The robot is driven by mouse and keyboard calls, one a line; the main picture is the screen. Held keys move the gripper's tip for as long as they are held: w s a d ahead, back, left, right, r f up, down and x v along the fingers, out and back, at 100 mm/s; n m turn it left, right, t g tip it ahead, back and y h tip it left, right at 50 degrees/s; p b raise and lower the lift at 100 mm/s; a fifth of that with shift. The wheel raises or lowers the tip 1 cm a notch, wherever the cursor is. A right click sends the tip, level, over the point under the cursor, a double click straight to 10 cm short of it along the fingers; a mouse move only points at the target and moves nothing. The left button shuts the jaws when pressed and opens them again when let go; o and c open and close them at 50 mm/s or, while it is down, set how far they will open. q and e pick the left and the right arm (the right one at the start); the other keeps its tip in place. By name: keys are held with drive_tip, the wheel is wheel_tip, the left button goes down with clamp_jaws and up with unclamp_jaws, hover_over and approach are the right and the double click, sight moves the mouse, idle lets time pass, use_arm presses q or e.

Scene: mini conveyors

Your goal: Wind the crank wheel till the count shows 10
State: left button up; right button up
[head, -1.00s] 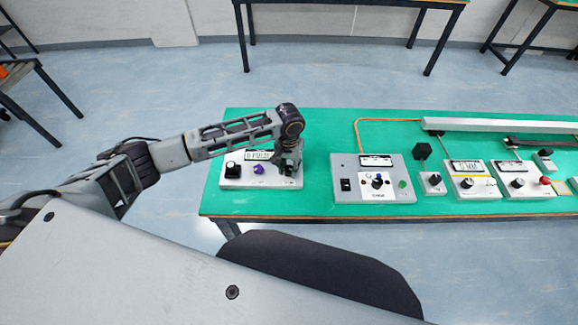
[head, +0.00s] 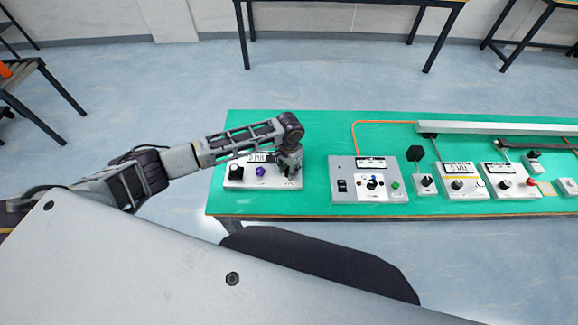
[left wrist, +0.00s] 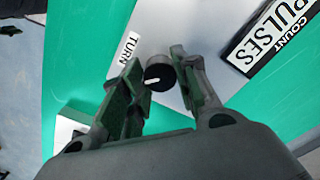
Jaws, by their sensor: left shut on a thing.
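In the left wrist view a small black knob (left wrist: 158,74) with a white mark stands beside a TURN label (left wrist: 129,48) on a pale unit. My left gripper (left wrist: 156,60) has a finger on each side of the knob and is shut on it. A COUNT PULSES plate (left wrist: 275,38) shows at the upper right; no number is readable there. In the head view the white pulse unit (head: 234,184) is at the table's left end, and my left gripper (head: 290,166) reaches down over its right side, hiding the knob. My right gripper is not in view.
The green table (head: 315,200) carries a grey control box (head: 345,197) right of the pulse unit, then several small knob units and a long grey conveyor rail (head: 490,128). The unit also has a black knob (head: 236,170) and a purple knob (head: 260,171).

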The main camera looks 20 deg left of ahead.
use_arm(q)
drive_tip(key=shift+r+m+p, duration=0.15)
drive_tip(key=shift+m+p, duration=0.25)
drive_tip(key=shift+p, duration=0.05)
drive_tip(key=shift+m+p, duration=0.4)
drive_tip(key=shift+m, duration=0.1)
drive_tip(key=o, duration=0.8)
drive_tip(key=shift+c, duration=0.2)
drive_tip(key=shift+o, duration=1.2)
